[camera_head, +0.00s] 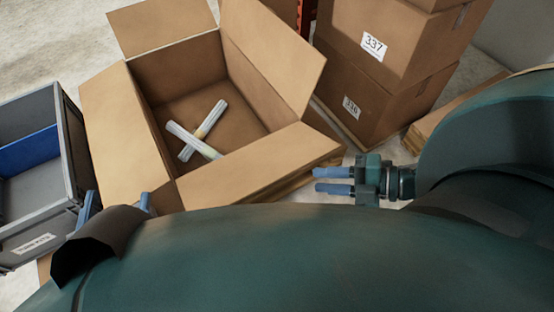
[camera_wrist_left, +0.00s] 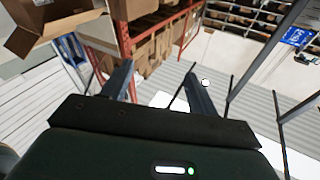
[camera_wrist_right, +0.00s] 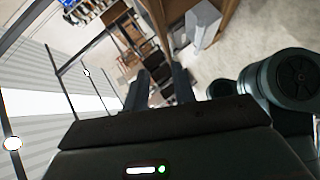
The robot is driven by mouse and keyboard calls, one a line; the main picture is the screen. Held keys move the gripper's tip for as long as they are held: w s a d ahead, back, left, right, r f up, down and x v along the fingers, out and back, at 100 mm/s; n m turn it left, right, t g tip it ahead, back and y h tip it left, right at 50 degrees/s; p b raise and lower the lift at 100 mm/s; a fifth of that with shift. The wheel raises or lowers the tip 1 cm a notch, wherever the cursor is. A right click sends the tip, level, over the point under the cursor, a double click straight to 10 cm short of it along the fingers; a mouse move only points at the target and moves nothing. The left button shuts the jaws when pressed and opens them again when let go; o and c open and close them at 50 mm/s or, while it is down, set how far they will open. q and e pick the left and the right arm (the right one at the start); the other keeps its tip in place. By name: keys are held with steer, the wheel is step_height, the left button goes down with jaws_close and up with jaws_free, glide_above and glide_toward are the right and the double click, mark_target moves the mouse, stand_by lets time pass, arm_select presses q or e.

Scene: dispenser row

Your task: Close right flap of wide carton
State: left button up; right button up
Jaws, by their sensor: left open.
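The wide brown carton (camera_head: 190,68) stands open in the head view, with its flaps spread outward. Its right flap (camera_head: 275,52) stands up and leans out to the right. Two pale tube-like items (camera_head: 198,140) lie crossed on its floor. My left gripper (camera_head: 118,200) is open at the carton's near left corner, partly hidden behind my own arm. Its parted, empty fingers also show in the left wrist view (camera_wrist_left: 160,85). My right gripper (camera_head: 334,180) is right of the near flap (camera_head: 250,165), apart from the carton. Its fingers are parted with nothing between them.
Stacked closed cartons (camera_head: 385,60) stand behind and right of the open carton. A grey crate (camera_head: 70,150) with a blue insert (camera_head: 28,150) is close on the left.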

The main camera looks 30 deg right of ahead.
steer(key=shift+n+g, duration=0.3)
steer(key=b+x, duration=0.5)
steer(key=x, duration=0.6)
steer(key=shift+w+a+f, duration=0.1)
steer(key=shift+f, duration=0.15)
arm_select(q)
steer(key=shift+w+d+r+t+h, duration=0.35)
steer(key=shift+d+r+t+h, duration=0.2)
steer(key=shift+h, duration=0.35)
arm_select(e)
steer(key=shift+w+a+f, duration=0.2)
steer(key=shift+w+a, duration=0.15)
steer(key=shift+a, duration=0.1)
arm_select(q)
steer(key=shift+f, duration=0.15)
arm_select(e)
jaws_close()
arm_select(q)
steer(key=shift+a, duration=0.1)
